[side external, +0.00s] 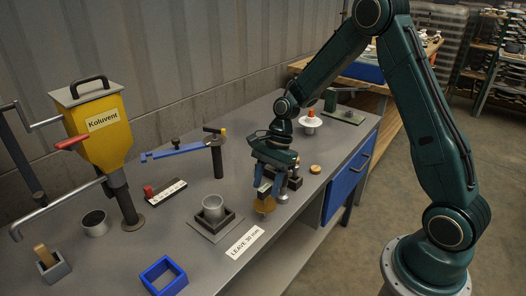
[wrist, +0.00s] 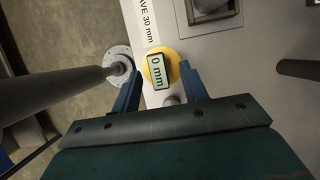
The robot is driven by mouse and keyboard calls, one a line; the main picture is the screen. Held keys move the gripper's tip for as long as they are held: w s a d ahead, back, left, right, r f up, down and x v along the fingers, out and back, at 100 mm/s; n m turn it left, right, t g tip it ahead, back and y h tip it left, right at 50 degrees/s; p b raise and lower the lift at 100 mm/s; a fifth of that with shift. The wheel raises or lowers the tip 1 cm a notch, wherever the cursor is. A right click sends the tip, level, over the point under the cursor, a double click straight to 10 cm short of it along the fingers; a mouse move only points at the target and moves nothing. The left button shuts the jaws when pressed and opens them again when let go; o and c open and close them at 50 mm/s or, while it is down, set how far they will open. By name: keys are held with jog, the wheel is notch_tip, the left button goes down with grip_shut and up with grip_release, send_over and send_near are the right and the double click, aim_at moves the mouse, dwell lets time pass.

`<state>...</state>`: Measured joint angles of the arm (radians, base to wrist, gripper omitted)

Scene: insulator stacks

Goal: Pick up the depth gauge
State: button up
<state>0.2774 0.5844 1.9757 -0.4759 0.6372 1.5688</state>
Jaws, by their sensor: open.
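The depth gauge (wrist: 158,72) has a yellow round body and a dark-framed display reading "0 mm". In the wrist view it lies between the two blue fingertips of my gripper (wrist: 159,78), with the fingers spread on either side. In the side view the gauge (side external: 265,205) is a small yellow-brown shape at the front of the bench, directly under my gripper (side external: 268,190), which points down. The fingers partly hide it there. My gripper is open; I cannot tell whether a finger touches the gauge.
A "LEAVE 30 mm" label (side external: 245,243) lies in front. A blue square frame (side external: 163,275) sits front left.

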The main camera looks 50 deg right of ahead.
aim_at(263, 197)
jog(key=shift+x, duration=2.35)
jog(key=shift+r, duration=0.1)
grip_shut()
